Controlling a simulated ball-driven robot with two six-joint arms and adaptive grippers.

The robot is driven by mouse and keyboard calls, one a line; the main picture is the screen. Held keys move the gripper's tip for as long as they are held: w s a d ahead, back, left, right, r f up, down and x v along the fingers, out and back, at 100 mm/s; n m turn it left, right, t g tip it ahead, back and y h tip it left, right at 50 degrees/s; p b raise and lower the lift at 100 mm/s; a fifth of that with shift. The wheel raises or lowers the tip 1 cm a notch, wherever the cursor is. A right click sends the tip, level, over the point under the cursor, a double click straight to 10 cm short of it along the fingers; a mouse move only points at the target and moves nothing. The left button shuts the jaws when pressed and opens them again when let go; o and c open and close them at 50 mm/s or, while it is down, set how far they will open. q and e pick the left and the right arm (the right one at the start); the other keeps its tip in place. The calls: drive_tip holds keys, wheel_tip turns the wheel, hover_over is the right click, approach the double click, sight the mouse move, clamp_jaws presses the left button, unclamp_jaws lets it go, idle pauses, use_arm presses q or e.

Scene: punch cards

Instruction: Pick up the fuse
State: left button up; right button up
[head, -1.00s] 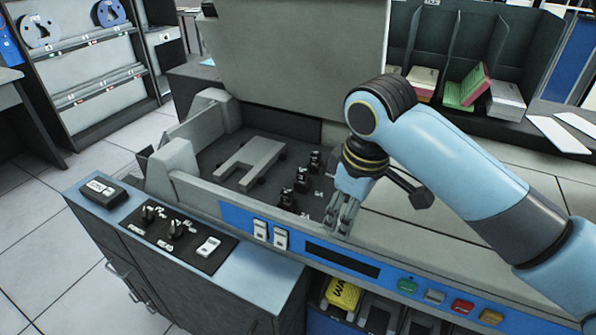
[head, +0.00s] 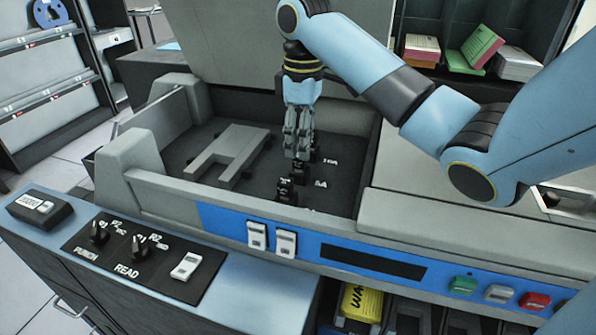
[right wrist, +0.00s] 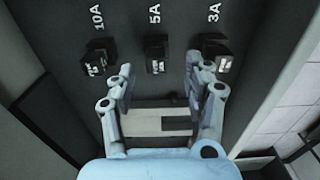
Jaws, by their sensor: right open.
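Three black fuses stand in a row on the dark floor of the machine's open bay. The right wrist view shows them labelled 10A (right wrist: 98,57), 5A (right wrist: 156,55) and 3A (right wrist: 216,54). In the head view the nearest fuse (head: 287,191) stands clear, while the ones behind it are partly hidden by my right gripper (head: 298,155). My right gripper points down over the row. In the right wrist view its open, empty fingers (right wrist: 158,68) are spread to either side of the 5A fuse's line. My left gripper is out of view.
A grey bracket (head: 232,150) lies left of the fuses. The bay's grey front wall (head: 215,198) and raised cover (head: 222,45) bound the space. A switch panel (head: 130,250) and coloured buttons (head: 463,284) are on the machine's front. A yellow item (head: 358,302) sits below.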

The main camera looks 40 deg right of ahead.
sight(300, 167)
drive_tip(key=f, duration=0.2)
drive_tip(key=w+f, duration=0.1)
drive_tip(key=f, duration=0.1)
drive_tip(key=shift+f+b, duration=0.3)
drive_tip(key=shift+f, duration=0.05)
drive_tip(key=shift+d+f, duration=0.1)
drive_tip(key=shift+f, duration=0.15)
drive_tip(key=shift+c, duration=1.4)
clamp_jaws()
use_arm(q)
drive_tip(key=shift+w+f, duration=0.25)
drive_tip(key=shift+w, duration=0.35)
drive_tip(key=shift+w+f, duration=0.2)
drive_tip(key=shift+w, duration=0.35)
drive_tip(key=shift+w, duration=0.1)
use_arm(e)
drive_tip(key=shift+r, duration=0.15)
